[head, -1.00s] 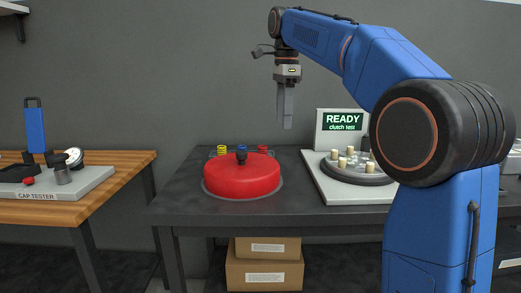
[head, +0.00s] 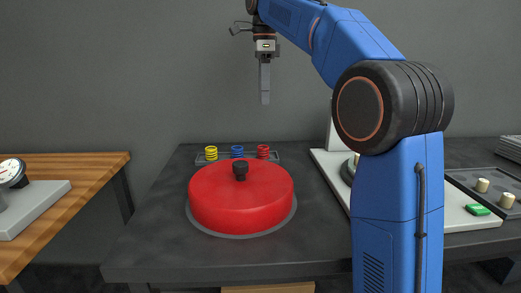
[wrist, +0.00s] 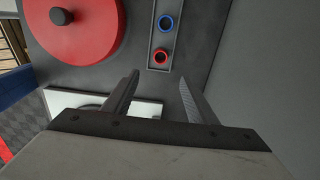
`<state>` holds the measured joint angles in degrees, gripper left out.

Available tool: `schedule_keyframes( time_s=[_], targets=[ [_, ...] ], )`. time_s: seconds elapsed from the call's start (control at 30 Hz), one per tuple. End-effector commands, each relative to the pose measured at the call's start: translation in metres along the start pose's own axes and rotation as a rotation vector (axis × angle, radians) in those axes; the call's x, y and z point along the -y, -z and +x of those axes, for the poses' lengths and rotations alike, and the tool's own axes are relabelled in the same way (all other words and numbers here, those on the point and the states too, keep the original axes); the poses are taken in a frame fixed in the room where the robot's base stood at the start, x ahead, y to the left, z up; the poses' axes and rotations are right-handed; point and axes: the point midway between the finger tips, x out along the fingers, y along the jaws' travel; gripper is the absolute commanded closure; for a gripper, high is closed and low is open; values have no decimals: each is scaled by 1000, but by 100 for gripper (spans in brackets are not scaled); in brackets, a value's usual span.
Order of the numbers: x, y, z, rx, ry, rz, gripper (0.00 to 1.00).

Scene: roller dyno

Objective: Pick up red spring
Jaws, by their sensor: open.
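The red spring (head: 263,152) stands at the right end of a narrow grey tray (head: 222,160) at the back of the dark table. In the wrist view the red spring (wrist: 160,57) is seen from above as a ring, just beyond the fingertips and between their lines. My gripper (head: 265,100) points down, high above the table and above the right end of the tray, clear of the spring. In the wrist view my gripper (wrist: 160,90) has its two fingers spread apart with nothing between them.
A blue spring (head: 237,152) and a yellow spring (head: 211,153) share the tray. A large red drum with a black knob (head: 240,200) stands in front of it. A white board (head: 470,214) lies to the right, partly behind my arm. A wooden table (head: 80,185) is at left.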

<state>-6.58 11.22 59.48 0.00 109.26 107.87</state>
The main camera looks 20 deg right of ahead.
Motion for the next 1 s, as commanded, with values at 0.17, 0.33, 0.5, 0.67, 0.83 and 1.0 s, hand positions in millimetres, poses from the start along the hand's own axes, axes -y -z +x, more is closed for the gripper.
schedule_keyframes(
  time_s=[0.17, 0.33, 0.5, 0.67, 0.83, 1.0],
  targets=[
    [-1, 0, 25, -1, -3, 0, 48],
    [-1, 0, 56, -1, -3, 0, 48],
    [-1, 0, 85, -1, -3, 0, 48],
    [0, 0, 108, -1, -2, -1, 48],
    [0, 0, 118, 0, -1, -1, 48],
    [1, 0, 132, -1, -3, -1, 48]
  ],
)
